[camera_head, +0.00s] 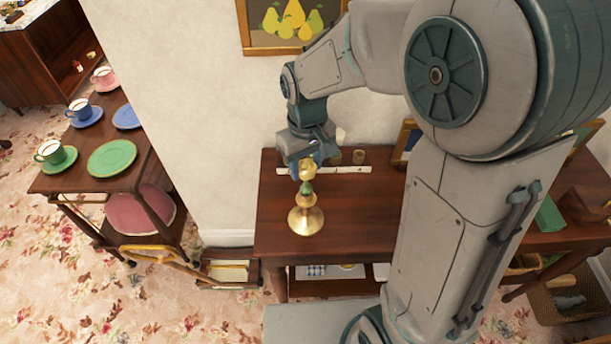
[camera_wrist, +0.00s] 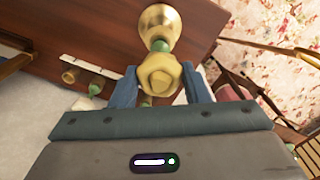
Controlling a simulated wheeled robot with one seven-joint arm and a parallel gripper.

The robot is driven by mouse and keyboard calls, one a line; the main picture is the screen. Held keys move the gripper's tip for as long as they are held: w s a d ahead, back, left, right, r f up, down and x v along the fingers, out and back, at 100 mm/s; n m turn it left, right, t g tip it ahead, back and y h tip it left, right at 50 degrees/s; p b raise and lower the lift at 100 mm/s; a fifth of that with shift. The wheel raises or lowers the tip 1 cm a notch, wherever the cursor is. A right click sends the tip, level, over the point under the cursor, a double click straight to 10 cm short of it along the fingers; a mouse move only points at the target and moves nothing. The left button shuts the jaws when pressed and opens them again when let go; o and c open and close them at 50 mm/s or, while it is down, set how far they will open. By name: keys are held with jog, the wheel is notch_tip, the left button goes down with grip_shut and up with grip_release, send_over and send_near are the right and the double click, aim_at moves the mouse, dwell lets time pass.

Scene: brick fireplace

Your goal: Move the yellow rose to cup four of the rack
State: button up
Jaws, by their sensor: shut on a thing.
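The yellow rose (camera_head: 307,169) is between the fingers of my gripper (camera_head: 308,164). In the wrist view, the pale yellow rose (camera_wrist: 158,73) has one blue finger on each side, and my gripper (camera_wrist: 161,84) is shut on it. A green part shows under the rose, directly over a brass stand (camera_head: 305,218) with a round base. I cannot tell whether the rose still rests in the stand. The rack's white numbered strip (camera_head: 345,169) lies behind on the table. Small brass cups (camera_head: 359,157) show behind it; my gripper hides part of this row.
The dark wooden table (camera_head: 365,215) has bare room right of the stand. Framed pictures (camera_head: 404,137) and a green object (camera_head: 549,214) stand farther right. A side table with cups and plates (camera_head: 112,158) is at the left. The wall is close behind.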

jog(key=shift+r+p, duration=1.05)
jog(key=shift+r, duration=0.45)
jog(key=shift+r+p, duration=0.55)
jog(key=shift+r, duration=0.2)
jog(key=shift+f, duration=0.15)
dwell(0.8)
